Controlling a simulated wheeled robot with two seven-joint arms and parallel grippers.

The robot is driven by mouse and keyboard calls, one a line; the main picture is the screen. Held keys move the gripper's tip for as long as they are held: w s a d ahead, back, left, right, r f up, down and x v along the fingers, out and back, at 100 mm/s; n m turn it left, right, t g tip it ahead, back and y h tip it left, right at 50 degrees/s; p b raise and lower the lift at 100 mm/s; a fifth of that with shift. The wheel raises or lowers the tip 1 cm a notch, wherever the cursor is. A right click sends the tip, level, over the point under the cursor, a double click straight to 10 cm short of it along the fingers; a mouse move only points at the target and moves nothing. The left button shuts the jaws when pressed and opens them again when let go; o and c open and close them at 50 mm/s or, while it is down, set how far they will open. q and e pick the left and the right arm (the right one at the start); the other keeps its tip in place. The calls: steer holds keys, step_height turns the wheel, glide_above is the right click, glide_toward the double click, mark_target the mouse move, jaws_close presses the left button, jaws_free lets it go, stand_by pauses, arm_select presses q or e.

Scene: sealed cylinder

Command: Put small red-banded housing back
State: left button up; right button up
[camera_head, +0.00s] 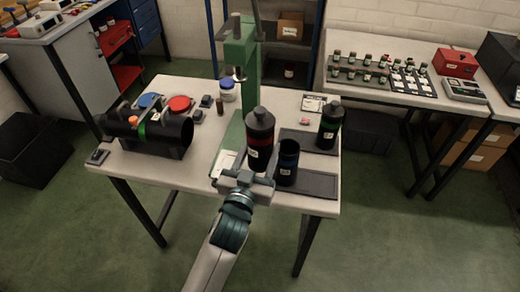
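The small red-banded housing (260,143) is a dark, bottle-like cylinder with a narrower cap, a red band and a white label. It stands upright near the middle of the table, beside the green press column. My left gripper (246,179) is at its near side, and its body overlaps the housing's lower end in the picture. A blue-banded open cylinder (288,163) stands just to the right. A green-banded housing (331,125) stands farther back on a dark tray (310,186). My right gripper is not in view.
A large black cylinder (145,130) with a green band lies in a cradle at the table's left. The green press (242,75) rises behind the housing. Small vials stand on the right bench.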

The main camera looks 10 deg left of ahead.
arm_select(q)
steer(key=s+a+r+n+y, duration=0.1)
steer(key=s+a+r+y, duration=0.1)
steer(key=s+a, duration=0.9)
steer(key=shift+s+a+r, duration=0.2)
steer(key=shift+s+r, duration=0.35)
steer(key=shift+s, duration=0.2)
steer(key=shift+d, duration=0.1)
